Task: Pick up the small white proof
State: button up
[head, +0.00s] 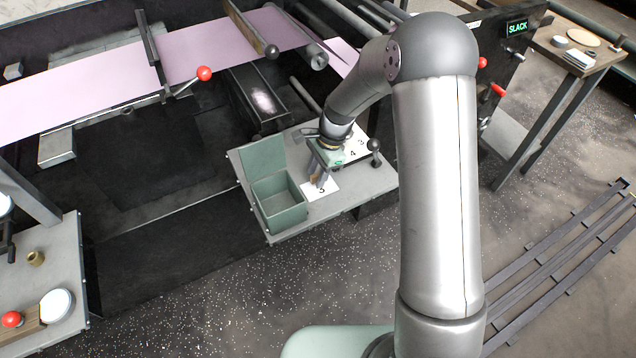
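A small white proof (328,191) with a dark mark like a 5 lies on the grey shelf (350,199). My gripper (318,183) points down over it, its fingertips at or just above its upper part and hiding some of it. Whether they touch it, and whether they are open or shut, is too small to tell. Behind my wrist, more white card (360,147) with dark marks like 4 and 3 lies on the same shelf, partly hidden by my arm.
A green box (285,216) with its lid raised stands just left of my gripper. A small dark knobbed post (375,147) stands on the shelf to the right. A pink web (225,48) with a red-knobbed lever (204,74) runs behind. The shelf's front right is clear.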

grip_shut()
jog(key=shift+r, duration=0.1)
